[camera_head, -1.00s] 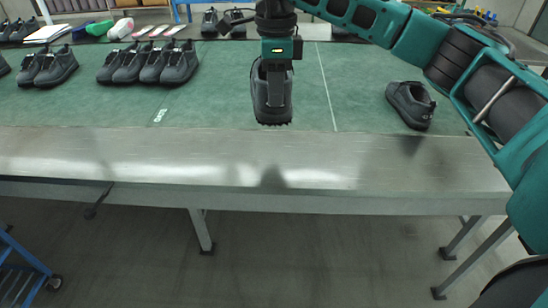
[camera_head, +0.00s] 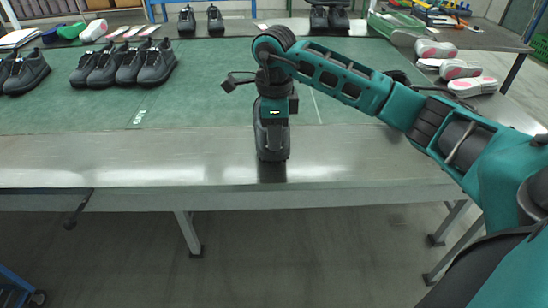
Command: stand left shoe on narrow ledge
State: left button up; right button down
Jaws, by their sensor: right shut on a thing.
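My right gripper (camera_head: 272,113) is shut on a dark grey shoe (camera_head: 271,143). It holds the shoe from above, roughly upright and end-on to me, over the narrow bare metal ledge (camera_head: 120,160) along the table's front. The shoe's lower end sits just above or on the ledge, with a dark reflection directly under it. I cannot tell if it touches. The gripper's fingers are largely hidden by the wrist and shoe. Another dark shoe (camera_head: 398,76) on the green mat is mostly hidden behind my right arm. My left gripper is not in view.
Several dark shoes (camera_head: 151,63) stand in a row on the green mat (camera_head: 200,105) at the left. More shoes (camera_head: 331,18) stand along the back. Pale pink-marked soles (camera_head: 461,68) lie at the right. The ledge is clear either side of the held shoe.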

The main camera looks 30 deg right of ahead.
aim_at(274, 157)
notch_tip(274, 157, down, 6)
jog(key=shift+f, duration=0.15)
jog(key=c, duration=1)
grip_release()
